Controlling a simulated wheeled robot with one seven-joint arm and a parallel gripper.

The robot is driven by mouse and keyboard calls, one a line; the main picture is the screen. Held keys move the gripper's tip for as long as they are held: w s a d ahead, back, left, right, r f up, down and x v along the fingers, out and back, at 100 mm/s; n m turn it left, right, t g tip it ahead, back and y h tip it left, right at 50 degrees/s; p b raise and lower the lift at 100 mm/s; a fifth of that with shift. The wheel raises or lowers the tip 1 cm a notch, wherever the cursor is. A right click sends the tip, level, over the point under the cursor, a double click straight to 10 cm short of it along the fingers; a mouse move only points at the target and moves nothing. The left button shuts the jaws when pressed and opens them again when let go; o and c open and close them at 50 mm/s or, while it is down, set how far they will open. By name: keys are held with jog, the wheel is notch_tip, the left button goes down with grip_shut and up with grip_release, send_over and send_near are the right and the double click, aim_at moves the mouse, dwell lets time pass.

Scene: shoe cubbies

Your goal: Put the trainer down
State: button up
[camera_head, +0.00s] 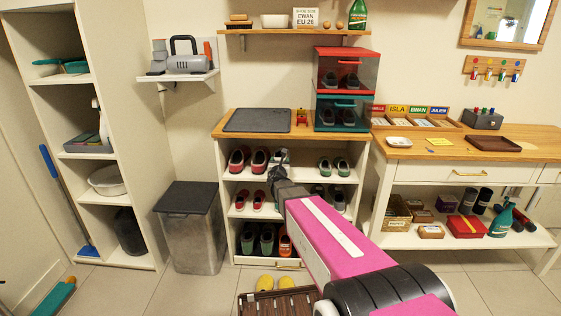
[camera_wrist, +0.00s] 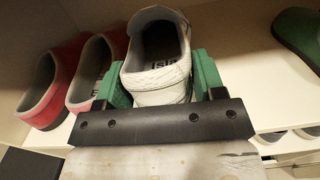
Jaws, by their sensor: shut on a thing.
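A pale grey-white trainer (camera_wrist: 158,62) with lettering on its insole is between the green fingers of my gripper (camera_wrist: 161,82), heel toward the wrist camera. My gripper is shut on it. In the head view, my gripper (camera_head: 279,170) reaches into the top shelf of the shoe cubby (camera_head: 217,160), and the trainer (camera_head: 280,154) shows only in small part beyond it. The trainer is just right of a pair of red shoes (camera_wrist: 97,70) on that shelf. I cannot tell whether its sole touches the shelf.
Green shoes (camera_head: 333,166) stand on the same shelf to the right, with bare shelf between. Lower shelves hold more shoes. A grey mat (camera_head: 257,120) and stacked shoe boxes (camera_head: 343,115) are on top. Yellow shoes (camera_head: 276,283) are on the floor below.

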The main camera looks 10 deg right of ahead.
jog(key=shift+x, duration=1.25)
jog(key=x, duration=0.3)
jog(key=shift+f, duration=0.35)
jog(key=shift+s+f, duration=0.15)
jog(key=shift+f, duration=0.2)
jog(key=o, duration=1.2)
